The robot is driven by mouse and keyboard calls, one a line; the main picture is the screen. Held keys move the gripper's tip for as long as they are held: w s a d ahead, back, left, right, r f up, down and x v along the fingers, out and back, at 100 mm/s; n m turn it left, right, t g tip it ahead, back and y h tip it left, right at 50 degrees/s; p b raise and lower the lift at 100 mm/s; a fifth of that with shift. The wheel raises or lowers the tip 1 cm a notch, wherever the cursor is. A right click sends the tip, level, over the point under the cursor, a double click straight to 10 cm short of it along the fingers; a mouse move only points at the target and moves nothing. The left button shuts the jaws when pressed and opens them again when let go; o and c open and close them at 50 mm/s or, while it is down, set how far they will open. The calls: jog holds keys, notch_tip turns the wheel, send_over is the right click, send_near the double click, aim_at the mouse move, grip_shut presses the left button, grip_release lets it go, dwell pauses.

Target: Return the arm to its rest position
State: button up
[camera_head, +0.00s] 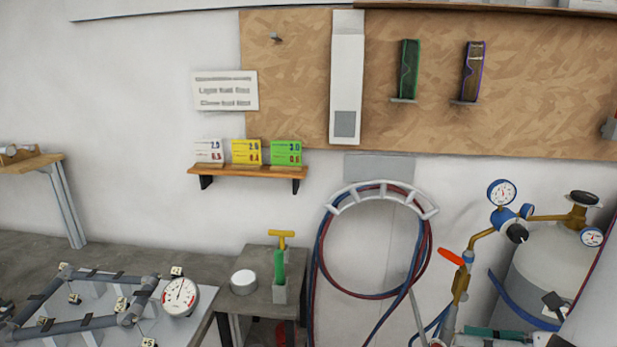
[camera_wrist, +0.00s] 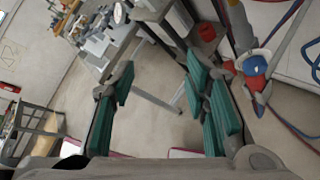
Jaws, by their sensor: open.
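My gripper (camera_wrist: 162,98) shows in the wrist view with its two green-padded fingers wide apart. It is open, and nothing is between the fingers. Bare floor and a table leg show behind the gap. In the head view, a dark green piece at the bottom right edge may be part of my gripper, but I cannot tell. The rest of my arm is hidden from the head view.
A frame jig (camera_head: 70,325) with a round dial gauge (camera_head: 180,297) is at the lower left. A small stand (camera_head: 258,305) holds a green-and-yellow tool (camera_head: 280,260). Coiled hoses (camera_head: 430,255) hang on the wall. A gas cylinder (camera_head: 545,265) with gauges stands at right.

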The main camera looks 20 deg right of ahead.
jog(key=a+r+m+g+h, duration=0.2)
jog(key=a+r+m, duration=0.3)
jog(key=a+m, duration=0.3)
jog(key=w+a+r+m+g+h, duration=0.1)
jog(key=a+r+m, duration=0.4)
jog(key=m, duration=0.9)
jog(key=w+a+r+m+g+h, duration=0.1)
jog(key=a+r+m+g+h, duration=0.2)
jog(key=a+m, duration=0.7)
jog(key=shift+a+r+m+g+h, duration=0.3)
jog(key=shift+r+m+g, duration=0.3)
jog(key=shift+r+m, duration=0.35)
